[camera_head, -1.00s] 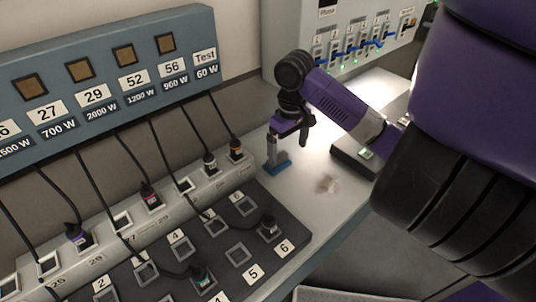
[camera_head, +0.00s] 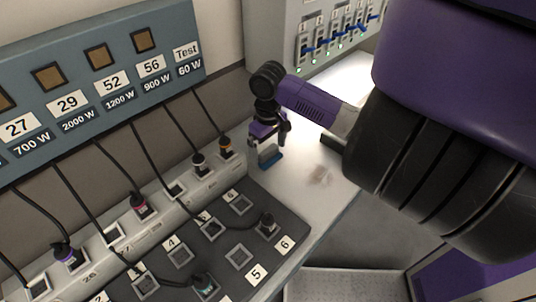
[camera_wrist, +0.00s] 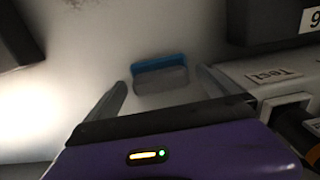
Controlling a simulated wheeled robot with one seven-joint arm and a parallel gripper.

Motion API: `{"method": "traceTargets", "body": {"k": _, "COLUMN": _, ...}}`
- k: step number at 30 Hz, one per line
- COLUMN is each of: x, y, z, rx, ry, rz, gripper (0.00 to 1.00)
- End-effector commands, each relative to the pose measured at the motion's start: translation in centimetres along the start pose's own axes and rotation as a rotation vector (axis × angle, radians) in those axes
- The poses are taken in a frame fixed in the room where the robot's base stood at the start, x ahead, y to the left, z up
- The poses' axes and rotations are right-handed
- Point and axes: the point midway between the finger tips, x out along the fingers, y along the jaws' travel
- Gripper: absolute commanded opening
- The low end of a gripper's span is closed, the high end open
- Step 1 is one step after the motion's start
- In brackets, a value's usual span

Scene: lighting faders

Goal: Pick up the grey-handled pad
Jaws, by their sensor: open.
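The pad lies on the light worktop in the head view, its blue base (camera_head: 270,163) down and its grey handle (camera_head: 266,151) partly hidden by my gripper. My gripper (camera_head: 270,141) is just above it, pointing down. In the wrist view the blue base (camera_wrist: 158,62) shows behind the grey handle (camera_wrist: 162,79). The handle appears between the two open fingers of my gripper (camera_wrist: 161,88), with space on both sides. I cannot tell how far above the handle the fingertips are. A brownish smudge (camera_head: 319,175) marks the worktop right of the pad.
A dark numbered socket board (camera_head: 283,219) and a pale socket strip (camera_head: 188,187) with plugged cables stand close left of the pad. A blue-grey labelled panel (camera_head: 100,70) is behind them. A grey switch box (camera_head: 270,40) stands at the back.

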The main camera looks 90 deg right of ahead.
Motion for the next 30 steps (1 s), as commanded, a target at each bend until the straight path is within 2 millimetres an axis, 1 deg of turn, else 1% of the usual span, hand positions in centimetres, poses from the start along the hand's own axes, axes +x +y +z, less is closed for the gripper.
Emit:
{"method": "traceTargets", "body": {"k": 1, "x": 0.58, "y": 0.03, "z": 0.02, "rx": 0.001, "ry": -0.001, "rz": 0.0, "gripper": 1.0}}
{"method": "traceTargets", "body": {"k": 4, "x": 1.22, "y": 0.0, "z": 0.0, "rx": 0.0, "ry": 0.0, "rz": 0.001, "gripper": 1.0}}
{"method": "traceTargets", "body": {"k": 11, "x": 1.37, "y": -0.01, "z": -0.03, "rx": -0.001, "ry": 0.001, "rz": 0.0, "gripper": 1.0}}
{"method": "traceTargets", "body": {"k": 14, "x": 1.36, "y": -0.02, "z": -0.03, "rx": -0.001, "ry": 0.001, "rz": 0.0, "gripper": 0.82}}
{"method": "traceTargets", "body": {"k": 15, "x": 1.36, "y": -0.02, "z": -0.03, "rx": -0.001, "ry": 0.001, "rz": 0.0, "gripper": 0.74}}
{"method": "traceTargets", "body": {"k": 20, "x": 1.35, "y": -0.02, "z": -0.03, "rx": -0.001, "ry": 0.001, "rz": 0.0, "gripper": 0.43}}
{"method": "traceTargets", "body": {"k": 21, "x": 1.34, "y": -0.02, "z": -0.03, "rx": -0.001, "ry": 0.001, "rz": 0.0, "gripper": 0.41}}
{"method": "traceTargets", "body": {"k": 30, "x": 1.07, "y": -0.02, "z": -0.05, "rx": -0.001, "ry": 0.001, "rz": 0.0, "gripper": 0.41}}
